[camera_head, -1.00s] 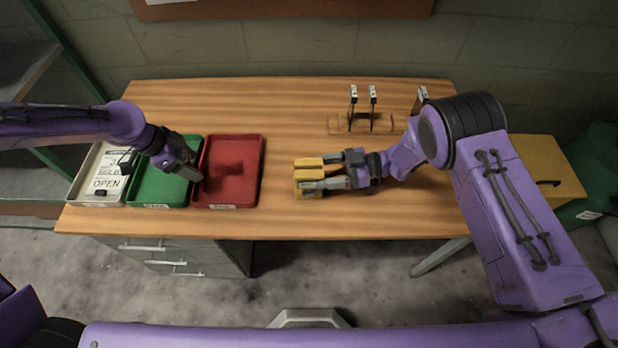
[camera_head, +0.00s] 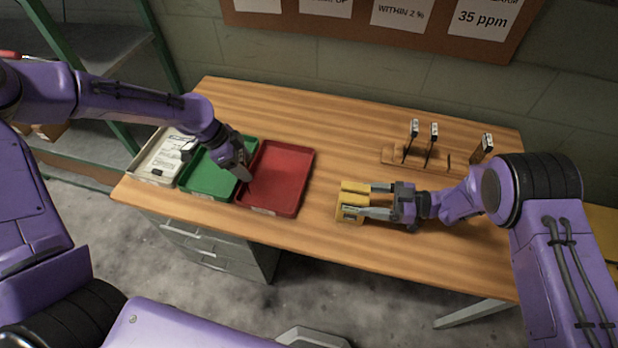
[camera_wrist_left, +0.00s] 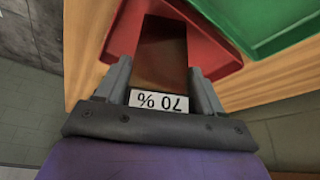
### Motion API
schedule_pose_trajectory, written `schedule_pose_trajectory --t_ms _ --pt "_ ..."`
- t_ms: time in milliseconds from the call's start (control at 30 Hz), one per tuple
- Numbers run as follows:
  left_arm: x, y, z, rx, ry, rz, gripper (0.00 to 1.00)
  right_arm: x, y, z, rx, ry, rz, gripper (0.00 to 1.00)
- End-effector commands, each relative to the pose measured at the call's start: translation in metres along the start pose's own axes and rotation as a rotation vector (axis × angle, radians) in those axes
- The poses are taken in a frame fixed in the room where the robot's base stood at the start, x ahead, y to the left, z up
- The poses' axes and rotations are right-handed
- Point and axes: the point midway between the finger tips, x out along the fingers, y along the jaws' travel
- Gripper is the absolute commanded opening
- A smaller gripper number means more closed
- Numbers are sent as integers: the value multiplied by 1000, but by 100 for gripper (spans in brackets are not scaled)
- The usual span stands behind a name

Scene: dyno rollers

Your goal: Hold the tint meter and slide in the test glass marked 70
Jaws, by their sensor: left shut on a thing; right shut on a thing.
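My left gripper (camera_head: 244,176) is shut on the test glass marked 70 %. In the left wrist view this brown tinted glass (camera_wrist_left: 161,52) sits between the two fingers, its white "70 %" label upside down. In the head view the gripper is over the border of the green and red trays, and the glass is mostly hidden. The yellow tint meter (camera_head: 351,203) is by the table's front, right of the red tray. My right gripper (camera_head: 378,200) is shut on it from the right. I cannot tell if the meter touches the table.
A red tray (camera_head: 290,160), a green tray (camera_head: 207,183) and a pale tray (camera_head: 142,168) with papers stand at the left. A wooden rack (camera_head: 440,164) with upright dark glasses stands behind my right gripper. Table between red tray and meter is clear.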

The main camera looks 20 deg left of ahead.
Motion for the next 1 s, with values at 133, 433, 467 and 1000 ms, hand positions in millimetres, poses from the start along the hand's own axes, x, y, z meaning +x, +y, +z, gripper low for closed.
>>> schedule_pose_trajectory --t_ms 133,433,467,1000 --pt "5 4 0 15 0 7 35 0 0 0 -1 -1 -1 46" --pt "6 -12 -97 223 -1 89 35 0 0 0 0 -1 0 46" --pt "6 -11 -112 266 0 106 35 0 0 0 0 -1 0 46" --pt "-19 112 -319 1303 3 538 35 0 0 1 0 -2 0 46"
